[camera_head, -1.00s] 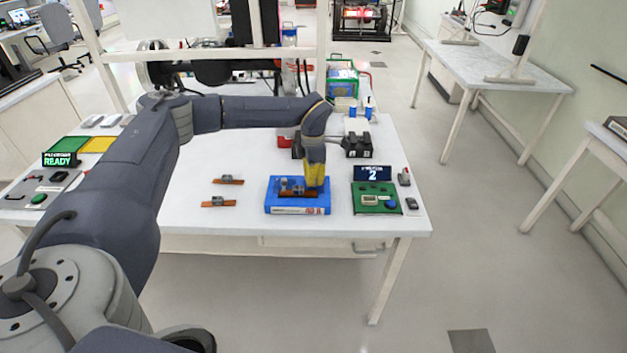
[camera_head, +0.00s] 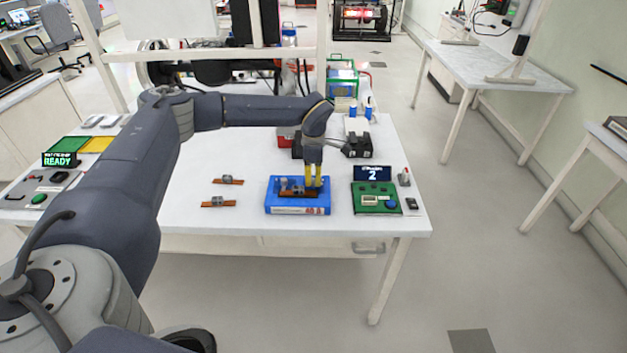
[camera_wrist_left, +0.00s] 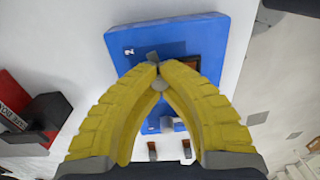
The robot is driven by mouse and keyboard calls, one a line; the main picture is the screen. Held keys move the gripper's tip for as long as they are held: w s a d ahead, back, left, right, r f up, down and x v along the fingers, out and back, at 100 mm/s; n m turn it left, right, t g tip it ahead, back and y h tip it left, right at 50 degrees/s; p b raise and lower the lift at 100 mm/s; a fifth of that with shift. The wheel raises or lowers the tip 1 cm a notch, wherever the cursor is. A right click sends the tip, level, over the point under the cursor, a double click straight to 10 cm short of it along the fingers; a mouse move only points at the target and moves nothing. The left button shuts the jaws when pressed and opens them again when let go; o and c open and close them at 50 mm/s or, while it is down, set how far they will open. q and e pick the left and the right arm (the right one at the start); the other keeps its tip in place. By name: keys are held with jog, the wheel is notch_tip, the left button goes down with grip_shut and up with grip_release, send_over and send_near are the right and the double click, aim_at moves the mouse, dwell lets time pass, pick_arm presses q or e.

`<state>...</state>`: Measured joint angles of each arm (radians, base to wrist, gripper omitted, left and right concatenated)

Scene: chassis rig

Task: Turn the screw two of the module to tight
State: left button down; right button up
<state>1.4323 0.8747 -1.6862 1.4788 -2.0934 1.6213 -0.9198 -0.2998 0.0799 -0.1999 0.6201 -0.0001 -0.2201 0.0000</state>
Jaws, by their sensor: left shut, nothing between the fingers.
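The module is a brown board with grey parts (camera_head: 291,191), set in a blue fixture (camera_head: 285,209) near the table's front edge. In the left wrist view the fixture (camera_wrist_left: 200,38) shows a small "2" mark. My left gripper (camera_head: 313,184) points down over the right part of the fixture. My right gripper is not in view.
A green panel (camera_head: 366,200) with a blue button and a display (camera_head: 373,173) reading "2" stands right of the fixture. Two loose boards (camera_head: 228,180) (camera_head: 218,203) lie to its left. A black box (camera_head: 358,147) stands behind. A READY display (camera_head: 60,159) is at far left.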

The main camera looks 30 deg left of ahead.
pick_arm(q)
jog(key=c, duration=1.3)
grip_release()
jog(key=shift+r, duration=0.15)
notch_tip(320, 180, up, 12)
jog(key=shift+w+a, duration=0.15)
jog(key=shift+w, duration=0.05)
